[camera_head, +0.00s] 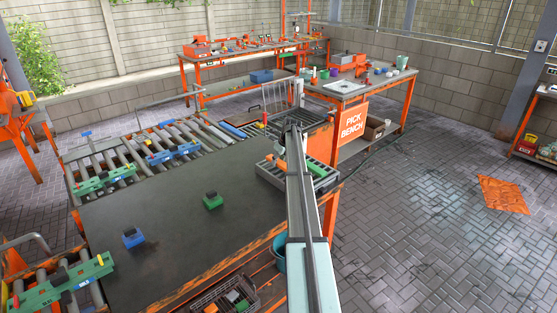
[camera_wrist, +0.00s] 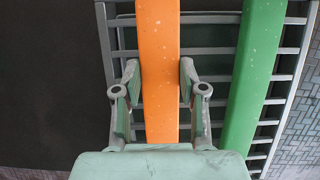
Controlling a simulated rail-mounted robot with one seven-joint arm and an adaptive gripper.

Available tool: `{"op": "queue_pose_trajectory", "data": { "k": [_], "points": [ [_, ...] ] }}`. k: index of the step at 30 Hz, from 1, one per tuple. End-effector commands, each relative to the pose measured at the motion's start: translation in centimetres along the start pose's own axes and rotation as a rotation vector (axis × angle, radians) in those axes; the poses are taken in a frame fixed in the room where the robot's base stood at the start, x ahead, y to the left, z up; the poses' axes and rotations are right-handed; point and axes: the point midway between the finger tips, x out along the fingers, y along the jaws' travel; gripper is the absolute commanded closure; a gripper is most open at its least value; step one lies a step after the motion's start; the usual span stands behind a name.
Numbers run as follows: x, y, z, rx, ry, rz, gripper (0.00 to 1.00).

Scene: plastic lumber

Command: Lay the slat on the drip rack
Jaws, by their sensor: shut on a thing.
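My gripper (camera_wrist: 159,72) is shut on an orange slat (camera_wrist: 158,30), one finger on each long side. The slat runs lengthwise away from my wrist, over the grey barred drip rack (camera_wrist: 104,30). Whether it touches the bars or hangs just above them I cannot tell. A green slat (camera_wrist: 255,70) lies along the right part of the rack, roughly parallel and apart from the orange one. In the head view the rack (camera_head: 268,176) stands at the dark table's right edge; a bit of the orange slat (camera_head: 281,165) shows there. My arm hides the gripper and part of the rack.
The dark table (camera_head: 165,225) carries a green block (camera_head: 212,201) and a blue block (camera_head: 133,238), with bare room around them. A roller conveyor (camera_head: 110,163) with green and blue pieces lies behind. A PICK BENCH sign (camera_head: 353,122) hangs beyond the rack.

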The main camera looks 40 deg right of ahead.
Motion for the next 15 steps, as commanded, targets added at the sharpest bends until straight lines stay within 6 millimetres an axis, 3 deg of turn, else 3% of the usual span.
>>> {"op": "queue_pose_trajectory", "data": {
  "k": [15],
  "points": [
    [0.45, -0.01, -0.18, 0.0, 0.0, 0.0, 1.0]
  ]
}}
